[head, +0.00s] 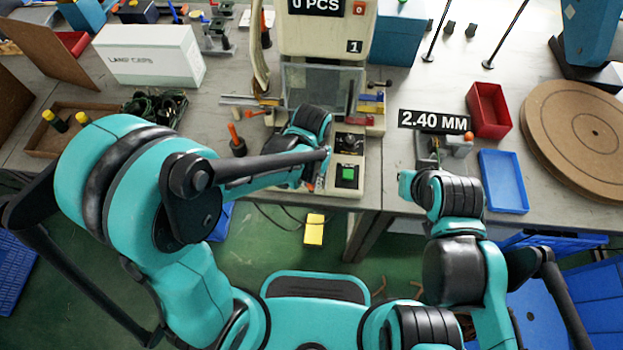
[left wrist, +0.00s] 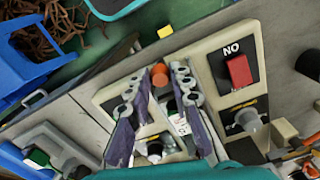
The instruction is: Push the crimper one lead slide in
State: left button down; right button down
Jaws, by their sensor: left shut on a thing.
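The crimper (head: 325,38) is the beige machine at the back centre, with a "0 PCS" display and a clear guard. My left gripper (head: 312,185) is low at its front, left of the green button (head: 347,175), mostly hidden by my arm. In the left wrist view, the left gripper's two fingers (left wrist: 162,82) close around an orange knob (left wrist: 160,75). The knob sits over a beige base. The lead slide itself cannot be made out clearly. My right arm's end (head: 407,184) is near the table's front edge; its fingers are hidden.
A small device with a "2.40 MM" display (head: 434,119) stands to the right, beside a red bin (head: 489,108) and a blue tray (head: 503,181). A white box (head: 150,55) is at the back left. A red switch (left wrist: 240,70) is close right of the fingers.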

pick_arm(q)
jog(key=w, duration=1)
jog(key=shift+w+d, duration=0.15)
jog(key=shift+w, duration=0.1)
jog(key=c, duration=1.3)
grip_release()
jog(key=shift+w, duration=0.1)
jog(key=shift+c, duration=0.2)
notch_tip(320, 180, up, 12)
jog(key=s+a+r+n+t, duration=0.1)
jog(key=s+a+n+t, duration=0.2)
jog(key=s+a+t, duration=0.4)
jog(key=s+a, duration=0.7)
jog(key=s, duration=0.1)
jog(key=shift+s+a+r, duration=0.3)
jog(key=shift+a+r, duration=0.05)
jog(key=shift+a, duration=0.05)
